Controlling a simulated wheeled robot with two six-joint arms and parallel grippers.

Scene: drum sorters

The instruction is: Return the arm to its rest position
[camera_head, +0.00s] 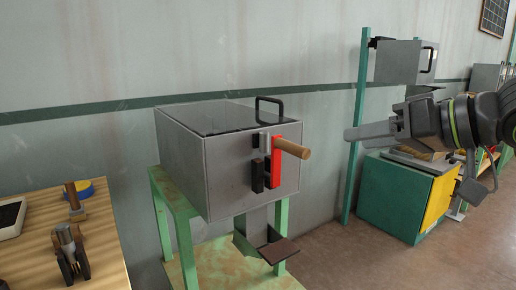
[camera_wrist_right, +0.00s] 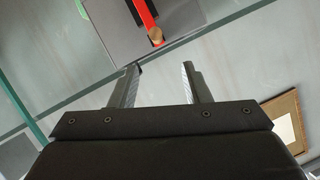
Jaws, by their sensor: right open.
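My right gripper (camera_head: 352,133) comes in from the right in the head view, held in the air to the right of a grey box (camera_head: 180,150). Its two fingers (camera_wrist_right: 160,84) show apart and with nothing between them in the right wrist view. The grey box has a dark lid with a black handle, and a red lever (camera_head: 275,160) with a wooden grip (camera_head: 292,148) on its front. The red lever also shows beyond the fingers in the right wrist view (camera_wrist_right: 146,14). The gripper does not touch the box. My left gripper is not in view.
The box stands on a green frame (camera_head: 185,235) with a brown chute plate (camera_head: 278,250) below. A wooden table (camera_head: 105,245) with tools is at left. A green and yellow cabinet (camera_head: 392,200) and a green post (camera_head: 357,150) stand behind my right arm.

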